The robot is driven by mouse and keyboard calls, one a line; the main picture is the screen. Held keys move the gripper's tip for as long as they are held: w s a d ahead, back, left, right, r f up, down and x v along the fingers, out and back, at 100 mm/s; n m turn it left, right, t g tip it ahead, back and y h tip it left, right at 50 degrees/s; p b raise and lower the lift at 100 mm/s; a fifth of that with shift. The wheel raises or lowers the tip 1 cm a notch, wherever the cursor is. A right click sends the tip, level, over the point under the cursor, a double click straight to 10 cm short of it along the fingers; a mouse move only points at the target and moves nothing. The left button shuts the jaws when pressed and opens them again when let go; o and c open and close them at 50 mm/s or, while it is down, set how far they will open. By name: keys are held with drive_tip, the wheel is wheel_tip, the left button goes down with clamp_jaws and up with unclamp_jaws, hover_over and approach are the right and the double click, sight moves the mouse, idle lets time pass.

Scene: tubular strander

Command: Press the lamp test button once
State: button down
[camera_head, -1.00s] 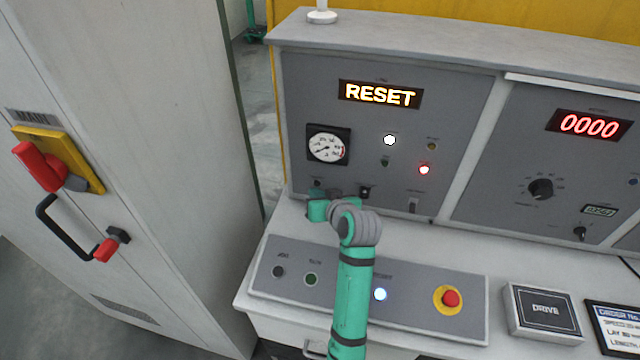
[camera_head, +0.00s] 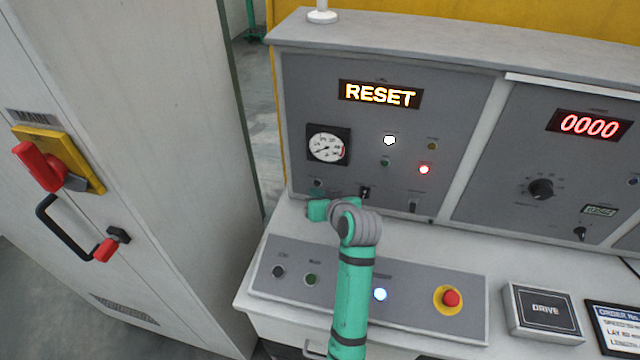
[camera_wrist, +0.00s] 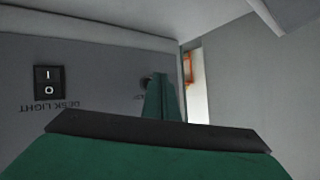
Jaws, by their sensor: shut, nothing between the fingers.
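In the head view a small dark button (camera_head: 318,183) sits low at the left of the grey upright panel, just above my gripper (camera_head: 319,208). Its label is too small to read, so I cannot confirm that it is the lamp test button. In the wrist view my gripper (camera_wrist: 162,78) is shut and empty, its green fingers pointing at the panel. A dark round control (camera_wrist: 146,82) shows beside the fingertips, partly hidden by them, with its label mostly covered. I cannot tell whether the fingers touch it.
A desk light rocker switch (camera_wrist: 49,82) is beside the fingers, upside down in the wrist view. Above are a gauge (camera_head: 327,146), a lit white lamp (camera_head: 390,140) and a red lamp (camera_head: 424,170). The desk panel has an emergency stop (camera_head: 451,299). A cabinet (camera_head: 150,130) stands left.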

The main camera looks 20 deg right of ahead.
drive_tip(key=shift+w, duration=0.15)
drive_tip(key=shift+w+d, duration=0.25)
drive_tip(key=shift+w, duration=0.05)
drive_tip(key=shift+w+d, duration=0.2)
drive_tip(key=shift+w, duration=0.1)
idle(0.7)
drive_tip(key=shift+s+a, duration=0.1)
drive_tip(key=shift+s, duration=0.05)
drive_tip(key=shift+s+a, duration=0.35)
drive_tip(key=shift+s, duration=0.2)
drive_tip(key=shift+s+a, duration=0.7)
drive_tip(key=shift+s, duration=0.35)
drive_tip(key=shift+s+a, duration=0.7)
drive_tip(key=shift+s, duration=0.3)
